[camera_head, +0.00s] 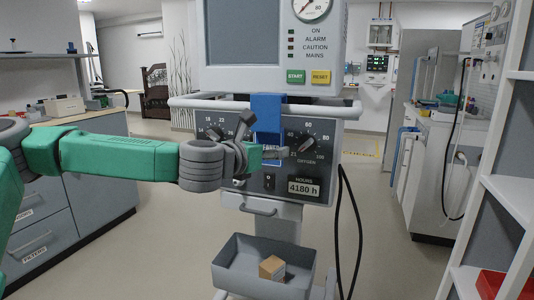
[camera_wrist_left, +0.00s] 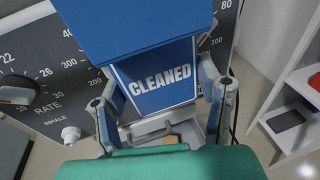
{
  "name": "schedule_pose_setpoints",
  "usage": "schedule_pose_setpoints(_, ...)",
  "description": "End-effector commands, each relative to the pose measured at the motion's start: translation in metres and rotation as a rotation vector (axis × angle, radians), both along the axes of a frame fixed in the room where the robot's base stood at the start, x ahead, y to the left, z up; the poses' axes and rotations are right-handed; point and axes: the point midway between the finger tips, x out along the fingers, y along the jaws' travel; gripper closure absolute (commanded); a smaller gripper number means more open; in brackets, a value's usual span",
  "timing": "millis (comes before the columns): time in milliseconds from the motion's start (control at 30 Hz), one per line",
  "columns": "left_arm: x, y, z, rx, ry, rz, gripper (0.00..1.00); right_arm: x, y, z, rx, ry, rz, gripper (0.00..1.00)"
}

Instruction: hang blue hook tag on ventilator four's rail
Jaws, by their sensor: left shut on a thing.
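The blue hook tag (camera_head: 267,108) is at the white rail (camera_head: 205,104) on the front of the ventilator (camera_head: 325,135). Its top bend lies over the rail in the head view; whether it bears on the rail I cannot tell. In the left wrist view the tag (camera_wrist_left: 155,75) reads CLEANED and sits between the fingers. My left gripper (camera_head: 264,154) is shut on the tag's lower part, in front of the dial panel, and hides some of it. It also shows in the left wrist view (camera_wrist_left: 160,95). My right gripper is not in view.
A grey bin (camera_head: 235,275) holding a small cardboard box (camera_head: 272,267) is below the panel. A black cable (camera_head: 350,215) hangs at the ventilator's right. A white shelf unit (camera_head: 505,190) stands at right, a drawer cabinet (camera_head: 95,185) at left. Open floor lies between.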

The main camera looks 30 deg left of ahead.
Motion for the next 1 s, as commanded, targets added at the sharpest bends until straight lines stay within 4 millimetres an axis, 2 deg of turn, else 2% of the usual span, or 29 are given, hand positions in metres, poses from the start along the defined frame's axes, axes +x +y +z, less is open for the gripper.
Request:
schedule_pose_setpoints(300, 0.024, 0.001, 0.002, 0.007, -0.001, -0.002, 0.79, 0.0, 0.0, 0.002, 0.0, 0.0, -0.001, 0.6)
schedule_pose_setpoints(500, 0.022, 0.005, -0.013, 0.001, -0.002, -0.002, 0.79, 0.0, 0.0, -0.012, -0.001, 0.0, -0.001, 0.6)
schedule_pose_setpoints(933, 0.022, 0.002, -0.014, 0.004, -0.002, -0.003, 0.79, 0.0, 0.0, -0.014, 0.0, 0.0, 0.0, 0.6)
schedule_pose_setpoints(967, 0.022, 0.001, -0.014, 0.005, -0.002, -0.003, 0.37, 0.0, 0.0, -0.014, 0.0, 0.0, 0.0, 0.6)
schedule_pose_setpoints(1000, 0.022, 0.001, -0.014, 0.005, -0.002, -0.003, 0.23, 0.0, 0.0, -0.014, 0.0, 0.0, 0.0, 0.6)
